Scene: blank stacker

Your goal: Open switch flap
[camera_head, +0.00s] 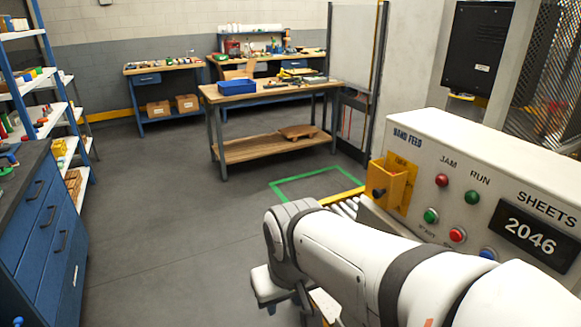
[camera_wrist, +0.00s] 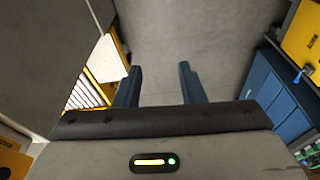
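The yellow switch cover (camera_head: 390,186) sits at the left end of the white control panel (camera_head: 470,165), under the words "HAND FEED". It stands out from a yellow plate with small lettering, and a dark knob (camera_head: 378,193) shows on its front. I cannot tell whether its flap is shut. My gripper (camera_wrist: 159,80) is open and empty in the wrist view, with its two blue-grey fingers wide apart over grey floor. In the head view my arm reaches forward below and left of the cover, apart from it; the fingers are not clear there.
The panel has red, green and blue buttons and a "2046" display (camera_head: 530,236). Rollers (camera_head: 346,208) lie below the cover. A wooden workbench (camera_head: 275,92) stands behind, a blue drawer cabinet (camera_head: 50,235) at left. The floor between is clear.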

